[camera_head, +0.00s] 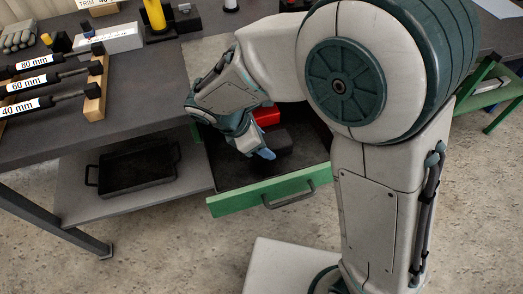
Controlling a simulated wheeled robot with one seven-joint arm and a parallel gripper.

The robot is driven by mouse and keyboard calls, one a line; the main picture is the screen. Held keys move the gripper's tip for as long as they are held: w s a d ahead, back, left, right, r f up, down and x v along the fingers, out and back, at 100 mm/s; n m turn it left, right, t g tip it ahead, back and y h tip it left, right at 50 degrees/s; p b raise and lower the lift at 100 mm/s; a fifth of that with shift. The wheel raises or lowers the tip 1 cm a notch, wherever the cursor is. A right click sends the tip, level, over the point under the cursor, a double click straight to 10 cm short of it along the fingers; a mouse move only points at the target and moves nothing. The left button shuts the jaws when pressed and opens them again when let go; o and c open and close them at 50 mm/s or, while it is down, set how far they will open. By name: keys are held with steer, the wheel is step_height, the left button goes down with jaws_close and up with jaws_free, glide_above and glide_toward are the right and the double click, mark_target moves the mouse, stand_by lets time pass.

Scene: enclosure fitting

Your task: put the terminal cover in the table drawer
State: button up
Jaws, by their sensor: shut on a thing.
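The table drawer (226,203) is pulled open, with a green front and a dark inside. My gripper (262,153) points down over the drawer and is shut. A dark, boxy piece (280,141), which looks like the terminal cover, is at my fingers and partly hidden by them. I cannot tell whether it touches the drawer floor. A red thing (267,116) shows just behind it, partly hidden by my wrist.
The drawer handle (288,195) sticks out at the front. A black tray (138,168) lies on the shelf below the table at the left. On the grey tabletop (125,75) are a rack with labelled rods (95,88), a white box (110,39) and gloves (18,37).

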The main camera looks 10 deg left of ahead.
steer(key=shift+f+b, duration=0.45)
steer(key=shift+f, duration=1.55)
steer(key=shift+f, duration=0.15)
steer(key=o, duration=1.3)
steer(key=p+v, duration=0.2)
steer(key=v, duration=1)
steer(key=shift+s, duration=0.1)
steer(key=shift+d+r, duration=0.1)
steer(key=shift+r, duration=0.15)
